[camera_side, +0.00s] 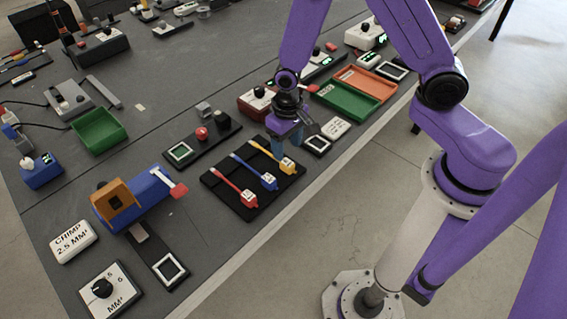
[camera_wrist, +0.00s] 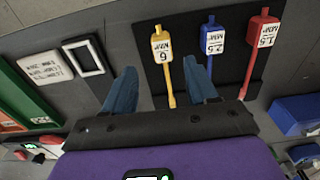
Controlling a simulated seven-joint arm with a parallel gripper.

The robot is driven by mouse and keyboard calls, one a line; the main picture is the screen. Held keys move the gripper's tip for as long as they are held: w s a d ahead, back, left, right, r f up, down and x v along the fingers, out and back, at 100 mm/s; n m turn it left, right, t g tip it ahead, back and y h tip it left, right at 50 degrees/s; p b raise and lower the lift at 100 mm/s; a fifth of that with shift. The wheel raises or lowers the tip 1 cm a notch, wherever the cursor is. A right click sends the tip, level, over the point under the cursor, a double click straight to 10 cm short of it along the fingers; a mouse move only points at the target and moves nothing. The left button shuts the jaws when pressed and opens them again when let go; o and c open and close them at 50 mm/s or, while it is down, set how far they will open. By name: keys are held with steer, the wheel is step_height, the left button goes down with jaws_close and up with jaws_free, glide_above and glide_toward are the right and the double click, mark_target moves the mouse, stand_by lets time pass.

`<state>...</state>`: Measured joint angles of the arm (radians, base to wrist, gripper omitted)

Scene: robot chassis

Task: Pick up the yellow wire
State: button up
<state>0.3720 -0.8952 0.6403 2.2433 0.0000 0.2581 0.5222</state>
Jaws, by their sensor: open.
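The yellow wire (camera_side: 265,150) lies on a black holder (camera_side: 213,180), at the right end of a row of three, with a white tag at its near end. The blue wire (camera_side: 250,168) and red wire (camera_side: 230,186) lie beside it. In the wrist view, the yellow wire (camera_wrist: 163,75) runs between the two blue fingers of my gripper (camera_wrist: 160,80), which is open and empty. Its tag reads 6. In the side view, my gripper (camera_side: 284,143) is over the yellow wire and hides part of it. The exact height gap cannot be told.
A green tray (camera_side: 348,103) and an orange tray (camera_side: 368,82) stand behind these. A red button panel (camera_side: 202,140) is at the left. The table edge runs in front.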

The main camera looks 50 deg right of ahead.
mark_target(271, 155)
steer(key=shift+w+a+f, duration=0.1)
steer(key=shift+w+f, duration=0.05)
steer(key=shift+f, duration=1.2)
steer(key=shift+w+a+f, duration=0.1)
steer(key=shift+f, duration=1.2)
jaws_close()
